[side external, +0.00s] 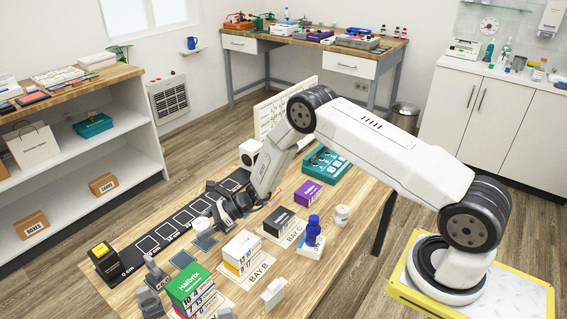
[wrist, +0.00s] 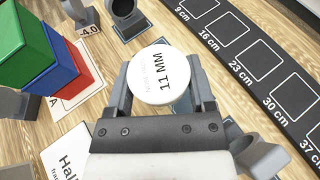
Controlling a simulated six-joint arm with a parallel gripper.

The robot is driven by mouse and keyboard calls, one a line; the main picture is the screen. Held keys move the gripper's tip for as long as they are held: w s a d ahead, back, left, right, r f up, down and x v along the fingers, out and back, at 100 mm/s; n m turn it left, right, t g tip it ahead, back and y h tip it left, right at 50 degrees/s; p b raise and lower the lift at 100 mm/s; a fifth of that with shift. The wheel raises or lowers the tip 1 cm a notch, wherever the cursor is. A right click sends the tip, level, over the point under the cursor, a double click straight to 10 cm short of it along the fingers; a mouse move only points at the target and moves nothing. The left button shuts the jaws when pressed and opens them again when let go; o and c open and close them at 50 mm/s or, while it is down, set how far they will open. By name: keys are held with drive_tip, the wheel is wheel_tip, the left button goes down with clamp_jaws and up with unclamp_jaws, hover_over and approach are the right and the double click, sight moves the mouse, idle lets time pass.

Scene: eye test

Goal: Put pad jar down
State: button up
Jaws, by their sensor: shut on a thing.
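The jar's lower part is hidden below the lid. In the side view my gripper (side external: 222,215) is low over the wooden table, beside the black strip with outlined squares (side external: 163,229). Another white jar (side external: 341,215) stands farther right on the table.
A green-topped box stack (side external: 188,284) and a yellow-and-white stack (side external: 243,246) stand in front of the gripper. A blue bottle (side external: 313,230) and a purple box (side external: 308,193) are to the right. Grey ring holders (wrist: 262,155) stand close around the gripper. The strip's squares look empty.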

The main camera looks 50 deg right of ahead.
sight(206, 239)
drive_tip(key=shift+f, duration=2)
drive_tip(key=shift+f, duration=0.65)
drive_tip(key=o, duration=1.2)
drive_tip(key=shift+r, duration=0.2)
drive_tip(key=shift+r, duration=1.2)
drive_tip(key=shift+s+r, duration=0.1)
drive_tip(key=shift+r, duration=0.25)
drive_tip(key=s+r, duration=0.3)
drive_tip(key=s, duration=0.1)
drive_tip(key=s+d+r, duration=0.1)
drive_tip(key=s+r, duration=0.1)
drive_tip(key=s, duration=0.1)
drive_tip(key=s+r, duration=0.3)
drive_tip(key=s, duration=0.1)
drive_tip(key=shift+s+d+r, duration=0.3)
drive_tip(key=shift+s+r, duration=0.05)
drive_tip(key=shift+s+d+r, duration=0.1)
drive_tip(key=shift+s+r, duration=0.15)
drive_tip(key=shift+s, duration=0.25)
drive_tip(key=shift+s+r, duration=0.2)
drive_tip(key=shift+s, duration=0.3)
